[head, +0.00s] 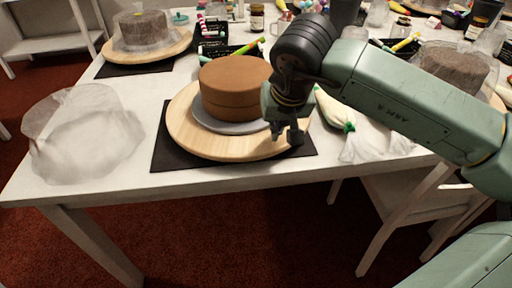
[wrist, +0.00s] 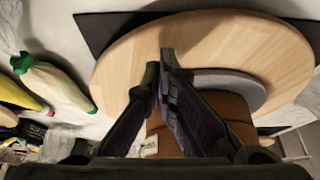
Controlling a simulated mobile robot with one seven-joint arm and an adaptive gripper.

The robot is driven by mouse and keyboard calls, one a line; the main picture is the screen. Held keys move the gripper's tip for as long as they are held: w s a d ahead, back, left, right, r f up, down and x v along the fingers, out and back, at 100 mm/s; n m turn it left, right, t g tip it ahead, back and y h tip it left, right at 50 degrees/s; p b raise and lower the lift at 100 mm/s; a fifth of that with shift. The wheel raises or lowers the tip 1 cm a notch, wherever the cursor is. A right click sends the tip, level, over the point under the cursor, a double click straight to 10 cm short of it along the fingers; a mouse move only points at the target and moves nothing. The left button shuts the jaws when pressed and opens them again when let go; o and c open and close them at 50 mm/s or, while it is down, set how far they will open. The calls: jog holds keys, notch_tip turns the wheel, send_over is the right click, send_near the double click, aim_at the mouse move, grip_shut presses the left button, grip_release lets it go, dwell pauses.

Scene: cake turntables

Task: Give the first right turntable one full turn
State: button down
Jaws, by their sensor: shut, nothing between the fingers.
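A round wooden turntable (head: 192,137) stands on a dark mat near the front edge of the white table. A brown two-layer cake (head: 234,88) sits on a grey disc on it. My gripper (head: 289,135) is low at the turntable's right side, its fingertips over or at the rim; I cannot tell if they touch it. In the wrist view, the shut, empty fingers (wrist: 167,64) point across the bare wood (wrist: 128,68) beside the grey disc (wrist: 235,84). Part of the turntable's right side is hidden behind my gripper in the head view.
Another turntable (head: 174,49) with a wrapped cake stands at the back left, and a wrapped cake (head: 455,70) stands at the right beyond my arm. Crumpled clear wrap (head: 85,140) lies at the left. A piping bag (head: 335,112) lies right of the turntable.

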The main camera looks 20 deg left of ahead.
jog(key=shift+r, duration=0.6)
jog(key=shift+s+a+f, duration=0.1)
jog(key=shift+s+a, duration=0.1)
jog(key=shift+a, duration=0.05)
jog(key=s+a+b, duration=0.2)
jog(key=s+a, duration=0.4)
jog(key=s, duration=0.1)
jog(key=shift+a, duration=0.25)
jog(key=a+b, duration=0.1)
jog(key=a, duration=0.9)
jog(key=shift+a, duration=0.1)
jog(key=shift+f, duration=0.1)
